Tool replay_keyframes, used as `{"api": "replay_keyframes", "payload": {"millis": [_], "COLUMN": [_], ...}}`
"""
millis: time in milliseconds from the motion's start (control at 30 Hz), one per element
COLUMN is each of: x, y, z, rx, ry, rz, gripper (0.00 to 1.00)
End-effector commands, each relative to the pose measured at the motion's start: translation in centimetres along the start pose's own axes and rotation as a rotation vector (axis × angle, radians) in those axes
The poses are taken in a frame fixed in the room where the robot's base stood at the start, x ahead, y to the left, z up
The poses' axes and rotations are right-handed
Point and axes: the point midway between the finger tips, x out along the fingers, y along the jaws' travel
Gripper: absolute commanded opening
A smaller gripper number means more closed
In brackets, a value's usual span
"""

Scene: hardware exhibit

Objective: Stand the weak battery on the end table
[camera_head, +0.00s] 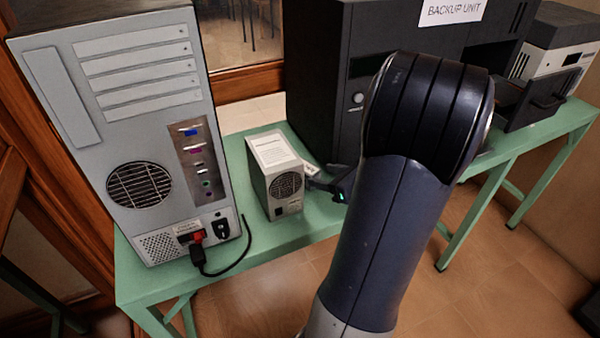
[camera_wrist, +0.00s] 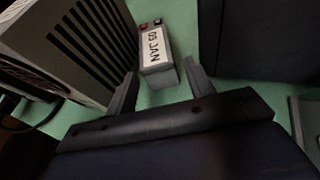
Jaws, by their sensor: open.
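A small grey battery (camera_wrist: 158,55) with a white label, seemingly "05 JAN", and red and dark terminals shows in the wrist view. It is on the green table between a vented beige box and a dark case. My gripper (camera_wrist: 160,68) is open, with its fingertips at either side of the battery's near end and gaps showing. In the head view my gripper (camera_head: 328,187) is low beside the beige box and mostly hides the battery; only a bit of white label (camera_head: 311,169) shows. I cannot tell whether the green table (camera_head: 275,238) is the end table.
A tall grey computer tower (camera_head: 130,120) with a black cable stands at the left. The vented beige box (camera_head: 275,180) is close left of my gripper. The black "BACKUP UNIT" case (camera_head: 320,90) stands behind. A printer-like machine (camera_head: 555,60) is at the far right.

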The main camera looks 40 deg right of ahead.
Motion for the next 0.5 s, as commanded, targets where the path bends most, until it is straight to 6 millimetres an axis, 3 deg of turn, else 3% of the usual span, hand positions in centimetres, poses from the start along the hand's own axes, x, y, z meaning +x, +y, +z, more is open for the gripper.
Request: {"api": "replay_keyframes", "payload": {"millis": [167,500], "x": [1.0,5.2], "y": [0.1,0.4], "z": [0.1,0.4], "rx": [0.0,-0.002], "ry": [0.0,0.0], "rz": [0.001,0.002], "gripper": [0.51,0.51]}}
